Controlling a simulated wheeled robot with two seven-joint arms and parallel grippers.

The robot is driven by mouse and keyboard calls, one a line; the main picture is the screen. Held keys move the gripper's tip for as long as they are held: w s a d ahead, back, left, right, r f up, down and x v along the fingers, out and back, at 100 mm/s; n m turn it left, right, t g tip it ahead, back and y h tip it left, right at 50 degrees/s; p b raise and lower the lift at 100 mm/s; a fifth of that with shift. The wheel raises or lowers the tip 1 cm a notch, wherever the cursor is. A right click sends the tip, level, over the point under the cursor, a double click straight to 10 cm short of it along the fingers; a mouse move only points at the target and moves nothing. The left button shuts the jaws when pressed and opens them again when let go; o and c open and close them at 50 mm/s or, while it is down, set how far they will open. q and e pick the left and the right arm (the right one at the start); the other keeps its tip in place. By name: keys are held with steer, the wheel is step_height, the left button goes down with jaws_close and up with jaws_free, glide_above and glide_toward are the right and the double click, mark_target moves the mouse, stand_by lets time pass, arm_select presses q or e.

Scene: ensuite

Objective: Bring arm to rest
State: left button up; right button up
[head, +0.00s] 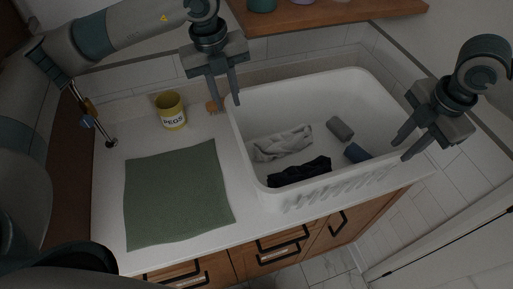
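My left gripper (227,88) is in the upper middle of the head view, above the left back rim of the white basin. Its two fingers point down, stand apart and hold nothing. My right gripper (408,146) is at the right, over the basin's right rim. Its fingers are spread, with nothing between them. The white basin (310,190) stands on the counter. In it lie a light grey cloth (280,145), a black cloth (300,172), a grey rolled item (340,129) and a blue-grey rolled item (356,153).
A green mat (178,195) lies flat on the white counter (108,200). A wooden shelf (330,14) hangs at the back. Wooden drawers (265,255) are below the counter.

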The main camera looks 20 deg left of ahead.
steer(key=shift+r, duration=0.2)
stand_by(0.5)
step_height(320, 180, up, 9)
steer(key=p, duration=0.9)
steer(key=shift+r+p, duration=0.45)
steer(key=shift+p, duration=0.1)
steer(key=shift+s, duration=0.1)
